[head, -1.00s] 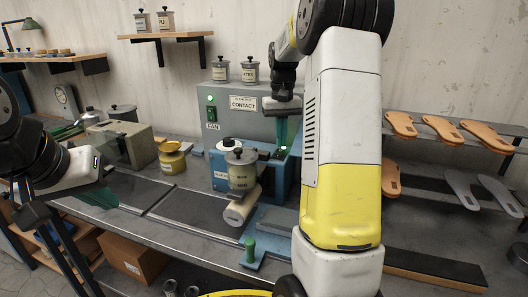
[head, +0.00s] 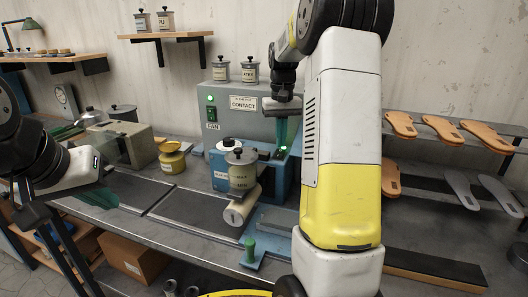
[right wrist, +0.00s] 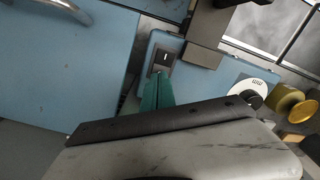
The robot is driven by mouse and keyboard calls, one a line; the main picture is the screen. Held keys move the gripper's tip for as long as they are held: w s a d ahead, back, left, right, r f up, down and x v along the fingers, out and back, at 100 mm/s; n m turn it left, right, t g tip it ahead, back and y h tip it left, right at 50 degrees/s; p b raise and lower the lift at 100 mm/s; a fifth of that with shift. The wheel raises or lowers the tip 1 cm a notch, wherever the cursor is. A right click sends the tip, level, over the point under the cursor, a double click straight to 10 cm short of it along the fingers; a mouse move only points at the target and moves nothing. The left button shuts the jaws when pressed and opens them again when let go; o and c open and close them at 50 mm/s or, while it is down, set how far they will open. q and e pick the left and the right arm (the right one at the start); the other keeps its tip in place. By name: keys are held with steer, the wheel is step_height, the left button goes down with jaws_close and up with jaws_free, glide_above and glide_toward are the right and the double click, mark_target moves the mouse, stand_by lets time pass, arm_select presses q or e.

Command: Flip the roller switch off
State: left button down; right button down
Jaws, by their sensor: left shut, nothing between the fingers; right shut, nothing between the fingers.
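The blue roller machine (head: 222,183) stands on the bench, with a cream roller (head: 240,208) at its front. Its switch (right wrist: 162,58) is a small black rocker on the blue top in the right wrist view. In the head view a green glow shows by the switch, which is mostly hidden by my right gripper. My right gripper (head: 281,138) is shut and empty, its green fingers pointing down close beside the switch. In the right wrist view the fingertips (right wrist: 158,78) are just below the rocker; I cannot tell whether they touch it. My left gripper (head: 102,198) is shut and empty over the bench's left part.
A grey fan cabinet (head: 262,128) with its own green-lit switch (head: 212,114) stands behind. A green-handled tool (head: 250,252) is in front. Sandal soles (head: 440,128) lie on racks at right.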

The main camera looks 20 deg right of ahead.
mark_target(281, 151)
steer(key=shift+f, duration=0.85)
stand_by(0.3)
steer(key=shift+r, duration=3.5)
